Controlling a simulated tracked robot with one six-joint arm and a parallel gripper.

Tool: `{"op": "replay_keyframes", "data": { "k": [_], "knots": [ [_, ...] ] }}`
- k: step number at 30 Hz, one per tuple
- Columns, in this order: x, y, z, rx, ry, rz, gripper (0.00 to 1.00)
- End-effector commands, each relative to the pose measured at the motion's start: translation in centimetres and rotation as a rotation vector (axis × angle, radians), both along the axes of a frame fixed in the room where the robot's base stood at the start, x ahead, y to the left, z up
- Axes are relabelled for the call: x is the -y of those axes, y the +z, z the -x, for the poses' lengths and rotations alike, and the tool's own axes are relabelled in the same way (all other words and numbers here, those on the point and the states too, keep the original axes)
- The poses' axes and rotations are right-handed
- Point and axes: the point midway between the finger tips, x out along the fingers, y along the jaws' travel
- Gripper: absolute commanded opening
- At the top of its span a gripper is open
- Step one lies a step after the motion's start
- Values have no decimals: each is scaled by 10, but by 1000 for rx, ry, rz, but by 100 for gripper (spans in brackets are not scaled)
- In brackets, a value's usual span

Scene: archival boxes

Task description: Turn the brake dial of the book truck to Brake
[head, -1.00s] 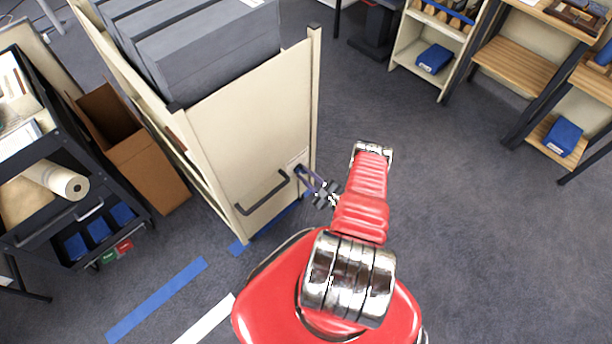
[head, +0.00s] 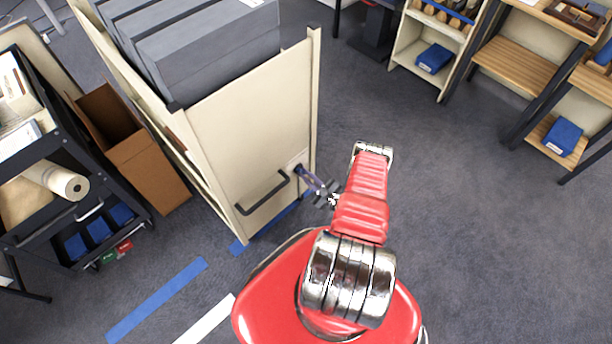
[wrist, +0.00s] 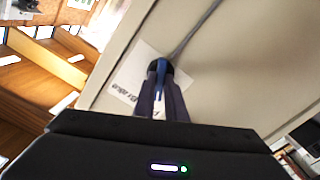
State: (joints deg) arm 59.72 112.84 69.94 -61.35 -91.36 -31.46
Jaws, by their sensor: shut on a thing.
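The book truck (head: 250,130) is a cream cart with grey archival boxes on top, its end panel facing me. Its brake dial is mostly hidden behind my gripper in the head view; in the wrist view the dial (wrist: 160,66) shows as a blue and dark knob at the fingertips. My gripper (head: 303,172) is shut on the dial at the panel's right side. A white label (wrist: 128,90) beside the dial reads "Brake", tilted in the wrist view; other lettering is partly hidden by the fingers.
A dark bar handle (head: 262,196) sticks out of the panel just left of my gripper. A brown open carton (head: 145,160) and a black cart (head: 95,220) stand to the left. Blue tape (head: 160,298) marks the floor. The carpet to the right is clear.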

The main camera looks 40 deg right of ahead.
Motion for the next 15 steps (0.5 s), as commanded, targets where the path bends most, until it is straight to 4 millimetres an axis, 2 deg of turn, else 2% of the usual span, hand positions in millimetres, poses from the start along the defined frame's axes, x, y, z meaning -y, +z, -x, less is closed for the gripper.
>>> {"op": "replay_keyframes", "data": {
  "k": [15],
  "knots": [
    [1,-1,1,-15,1,-424,0]
  ]
}}
